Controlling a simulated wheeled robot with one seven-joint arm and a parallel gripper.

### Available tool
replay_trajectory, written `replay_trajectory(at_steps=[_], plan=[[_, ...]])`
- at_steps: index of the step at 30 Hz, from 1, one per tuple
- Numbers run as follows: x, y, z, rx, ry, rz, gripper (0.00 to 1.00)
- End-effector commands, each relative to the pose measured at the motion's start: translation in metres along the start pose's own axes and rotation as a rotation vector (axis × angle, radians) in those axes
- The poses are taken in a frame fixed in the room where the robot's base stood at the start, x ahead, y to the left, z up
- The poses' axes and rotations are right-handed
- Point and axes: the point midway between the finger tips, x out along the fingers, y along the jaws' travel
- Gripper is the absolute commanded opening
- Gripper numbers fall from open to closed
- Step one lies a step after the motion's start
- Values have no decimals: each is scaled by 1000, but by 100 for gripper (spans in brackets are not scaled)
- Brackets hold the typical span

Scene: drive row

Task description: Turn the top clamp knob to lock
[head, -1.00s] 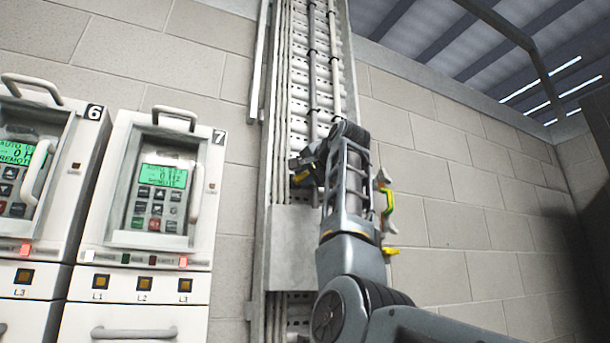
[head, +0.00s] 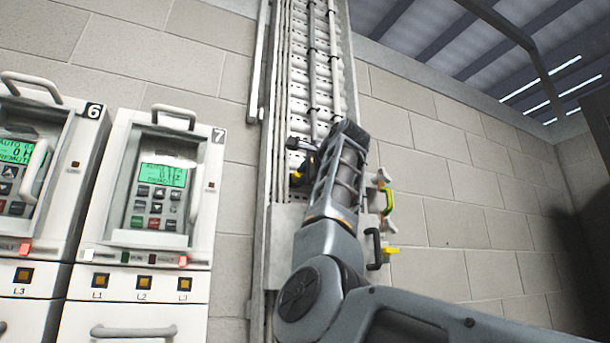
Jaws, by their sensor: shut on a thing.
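My gripper (head: 299,160) is at the cable tray on the wall, left of my raised forearm. It is small and dark in the head view, and my arm partly covers it. A small yellow part, which looks like the top clamp knob (head: 297,171), shows at my gripper's fingers. The gripper appears shut on it. The knob's turn angle and the clamp behind it cannot be made out.
The cable tray (head: 298,95) runs up the block wall with grey cables. Right of my arm are a green-and-yellow part (head: 388,201), a black handle (head: 374,248) and a yellow part (head: 391,251). Drive cabinets 6 (head: 68,115) and 7 (head: 190,135) stand left.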

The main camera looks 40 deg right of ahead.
Motion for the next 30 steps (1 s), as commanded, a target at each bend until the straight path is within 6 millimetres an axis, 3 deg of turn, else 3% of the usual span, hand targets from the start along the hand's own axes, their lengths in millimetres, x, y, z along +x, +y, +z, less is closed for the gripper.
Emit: replay_trajectory(at_steps=[11, 12, 17, 25, 30], plan=[[0, 2, -2, 7, 2, 4, 0], [0, 2, -2, 7, 2, 4, 25], [0, 2, -2, 7, 1, 3, 39], [-2, 1, -1, 6, 1, 1, 39], [-22, 3, -1, 6, 1, -2, 39]])
